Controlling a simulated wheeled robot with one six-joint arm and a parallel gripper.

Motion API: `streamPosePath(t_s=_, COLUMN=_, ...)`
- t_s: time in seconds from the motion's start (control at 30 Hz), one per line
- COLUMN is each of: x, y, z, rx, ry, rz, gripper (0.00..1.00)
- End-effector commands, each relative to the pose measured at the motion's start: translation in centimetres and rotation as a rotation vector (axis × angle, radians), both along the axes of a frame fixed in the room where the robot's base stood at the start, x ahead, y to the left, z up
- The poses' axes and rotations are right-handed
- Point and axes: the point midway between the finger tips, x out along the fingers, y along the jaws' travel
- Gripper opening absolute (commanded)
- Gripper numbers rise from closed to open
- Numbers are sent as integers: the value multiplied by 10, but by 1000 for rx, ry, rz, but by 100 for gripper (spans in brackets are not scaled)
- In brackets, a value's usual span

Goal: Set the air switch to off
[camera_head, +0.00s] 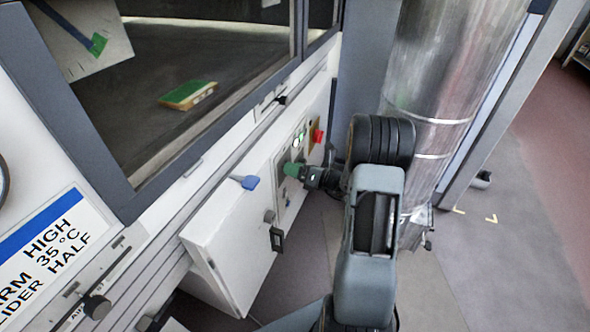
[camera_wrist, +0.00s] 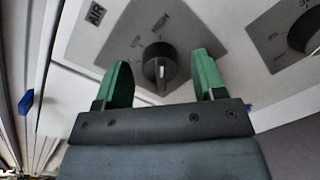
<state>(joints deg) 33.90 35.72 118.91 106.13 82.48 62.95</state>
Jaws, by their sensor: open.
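The air switch (camera_wrist: 160,64) is a dark round knob with a pale pointer mark. It sits on a grey plate next to an "AIR" label (camera_wrist: 95,14) in the wrist view. The pointer mark faces down in that picture, toward my gripper's palm. My gripper (camera_wrist: 160,80) is open, with one green finger on each side of the knob and a visible gap on both sides. In the head view my gripper (camera_head: 291,170) is at the front of the control panel and hides the switch.
A second dark knob (camera_wrist: 306,32) is on another plate to the right. A blue handle (camera_head: 249,182), a red part (camera_head: 317,135) and a black latch (camera_head: 277,239) stick out from the white cabinet (camera_head: 222,238). A shiny metal duct (camera_head: 440,75) stands close behind my arm.

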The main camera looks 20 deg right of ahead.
Motion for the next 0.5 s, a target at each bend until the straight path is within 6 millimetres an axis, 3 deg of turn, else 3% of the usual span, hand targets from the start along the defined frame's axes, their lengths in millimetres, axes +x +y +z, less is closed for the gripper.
streamPosePath(t_s=0.07, x=0, y=0, z=0, rx=0, ry=0, rz=0, gripper=64)
streamPosePath(t_s=0.5, x=0, y=0, z=0, rx=0, ry=0, rz=0, gripper=23)
